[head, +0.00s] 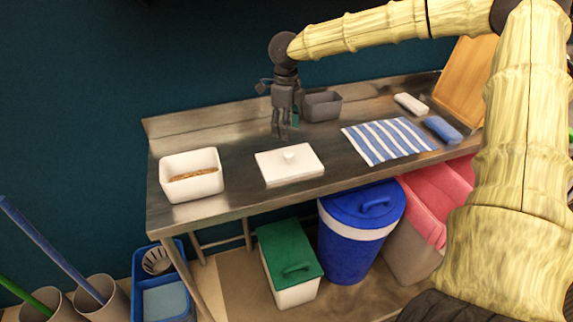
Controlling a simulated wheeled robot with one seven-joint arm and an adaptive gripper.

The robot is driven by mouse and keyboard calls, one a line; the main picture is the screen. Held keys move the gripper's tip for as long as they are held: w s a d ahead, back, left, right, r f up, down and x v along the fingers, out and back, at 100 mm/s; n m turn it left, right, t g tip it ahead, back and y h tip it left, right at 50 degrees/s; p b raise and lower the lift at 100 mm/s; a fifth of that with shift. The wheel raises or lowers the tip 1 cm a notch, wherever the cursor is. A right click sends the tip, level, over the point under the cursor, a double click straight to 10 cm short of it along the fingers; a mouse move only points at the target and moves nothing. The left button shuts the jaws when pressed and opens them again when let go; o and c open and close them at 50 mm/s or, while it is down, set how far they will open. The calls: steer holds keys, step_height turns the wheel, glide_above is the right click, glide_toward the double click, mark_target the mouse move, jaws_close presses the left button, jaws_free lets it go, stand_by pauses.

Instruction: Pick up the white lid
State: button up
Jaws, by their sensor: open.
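The white lid (279,167) lies flat on the metal counter (238,205), a rectangle with a small round knob (289,156) on top. My gripper (281,137) points down above the counter, behind the lid in the head view. It is open and empty, its fingers apart from the lid. A white rectangular container (202,187) with brown contents (193,174) stands to the left of the lid, without a cover.
A grey bin (322,107) stands close to the right of my gripper. A striped cloth (372,151), a blue cloth (443,130), a white block (411,103) and a wooden board (462,80) are farther right. Lidded bins (359,245) stand under the counter.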

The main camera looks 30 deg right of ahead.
steer(key=shift+s+f, duration=0.1)
steer(key=shift+f, duration=0.35)
steer(key=p, duration=0.1)
glide_above(289, 152)
step_height(289, 152, down, 4)
steer(key=shift+s+a+f, duration=0.1)
steer(key=shift+f, duration=0.05)
steer(key=shift+f+p, duration=0.8)
steer(key=shift+f, duration=1.95)
steer(key=shift+c, duration=0.3)
steer(key=c, duration=1.1)
